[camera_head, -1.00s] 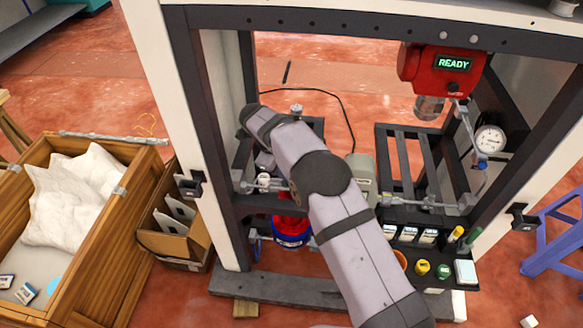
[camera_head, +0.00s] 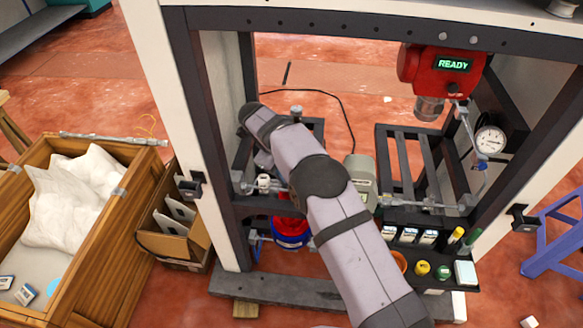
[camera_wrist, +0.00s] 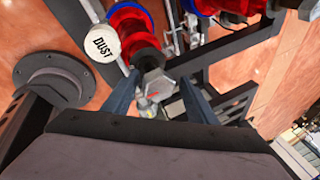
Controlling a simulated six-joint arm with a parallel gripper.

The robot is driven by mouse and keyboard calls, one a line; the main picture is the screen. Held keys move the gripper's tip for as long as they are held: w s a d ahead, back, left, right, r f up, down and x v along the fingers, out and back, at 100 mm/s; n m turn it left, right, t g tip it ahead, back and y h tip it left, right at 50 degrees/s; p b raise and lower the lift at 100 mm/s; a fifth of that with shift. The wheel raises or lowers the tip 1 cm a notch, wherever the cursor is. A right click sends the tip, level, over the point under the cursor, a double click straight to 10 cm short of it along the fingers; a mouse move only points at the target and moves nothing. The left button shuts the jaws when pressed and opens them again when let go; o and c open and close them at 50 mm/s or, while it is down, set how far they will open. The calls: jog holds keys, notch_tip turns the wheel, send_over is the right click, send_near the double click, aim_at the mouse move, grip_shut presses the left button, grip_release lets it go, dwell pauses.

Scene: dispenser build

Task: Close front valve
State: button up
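My gripper (camera_wrist: 158,100) is open in the wrist view, with its two dark fingers spread apart. A small pale fitting with a red mark (camera_wrist: 149,104) shows between and beyond the fingers; it may be the front valve, but I cannot tell its setting. A grey hexagonal part (camera_wrist: 180,69) sits just above it, by the red ribbed part (camera_wrist: 137,35). I see no clear contact with the fingers. In the head view, my arm hides most of the gripper. A white fitting (camera_head: 263,182) sits on the pipe at the left of the frame, close to my wrist.
A round white "DUST" label (camera_wrist: 102,43) is beside the red part. A dark frame (camera_head: 227,150) surrounds my arm. A red dispenser head reading READY (camera_head: 440,68) and a gauge (camera_head: 490,140) are at right. A bottle tray (camera_head: 405,252) is at lower right.

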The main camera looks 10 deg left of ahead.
jog(key=shift+s, duration=0.1)
jog(key=shift+r+p, duration=1.9)
jog(key=shift+r, duration=1.65)
jog(key=shift+f, duration=0.1)
jog(key=shift+d+n, duration=0.4)
jog(key=s+d+r+n+g+y+b, duration=0.1)
jog(key=s+d+n+y+b, duration=0.1)
jog(key=s+d+n, duration=0.3)
jog(key=s+d+r+n+g+y+b, duration=0.1)
jog(key=s+d+n+y+b, duration=0.15)
jog(key=d+n, duration=0.45)
jog(key=s+d+n+p, duration=0.2)
jog(key=s+d+n, duration=0.3)
jog(key=s, duration=0.6)
jog(key=s+d+n+p, duration=0.3)
jog(key=s+d+n, duration=0.2)
jog(key=s, duration=0.7)
notch_tip(320, 180, up, 14)
jog(key=p, duration=1.3)
jog(key=shift+s+d+f+n+g+h, duration=0.2)
jog(key=shift+s+d+n+g+h, duration=0.1)
jog(key=shift+s+h, duration=0.05)
